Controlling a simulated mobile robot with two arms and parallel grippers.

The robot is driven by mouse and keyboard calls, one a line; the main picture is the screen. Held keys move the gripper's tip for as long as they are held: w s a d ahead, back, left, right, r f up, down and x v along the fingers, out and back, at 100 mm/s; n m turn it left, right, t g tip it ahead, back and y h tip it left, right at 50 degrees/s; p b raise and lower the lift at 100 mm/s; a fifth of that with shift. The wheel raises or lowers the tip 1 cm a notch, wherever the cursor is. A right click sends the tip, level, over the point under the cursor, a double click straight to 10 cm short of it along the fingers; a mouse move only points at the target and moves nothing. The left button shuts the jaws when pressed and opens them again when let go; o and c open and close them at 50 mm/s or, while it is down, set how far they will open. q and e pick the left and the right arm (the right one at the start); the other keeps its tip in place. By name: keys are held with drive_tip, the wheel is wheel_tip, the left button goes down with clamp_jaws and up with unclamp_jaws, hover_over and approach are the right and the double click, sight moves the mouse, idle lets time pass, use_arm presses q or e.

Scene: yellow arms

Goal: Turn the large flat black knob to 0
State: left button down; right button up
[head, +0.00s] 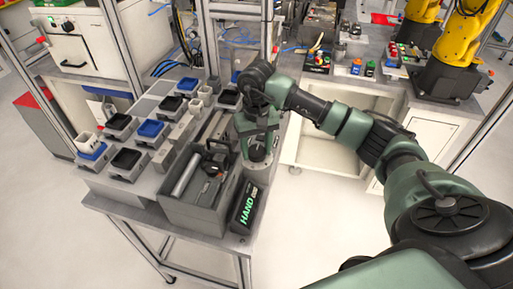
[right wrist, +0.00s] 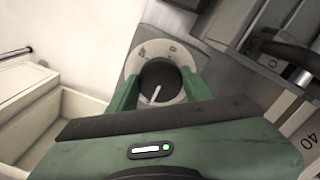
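The flat black knob (right wrist: 160,76) shows in the right wrist view, on a pale round dial (right wrist: 146,50) with small dark marks. Its white pointer line points toward the lower left of that picture. The fingers look open, with no clear contact on the knob. In the head view my right gripper (head: 257,150) points down beside the workbench's right edge, and I cannot make out the knob. My left gripper is not in view.
The workbench (head: 110,190) carries several black and blue blocks and a grey tool tray (head: 180,212). A black box marked HAND (head: 246,208) stands beside the tray. A pale open compartment (right wrist: 35,115) lies left of the dial; a dark handle (right wrist: 285,52) is at right.

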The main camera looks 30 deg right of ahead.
drive_tip(key=c, duration=0.7)
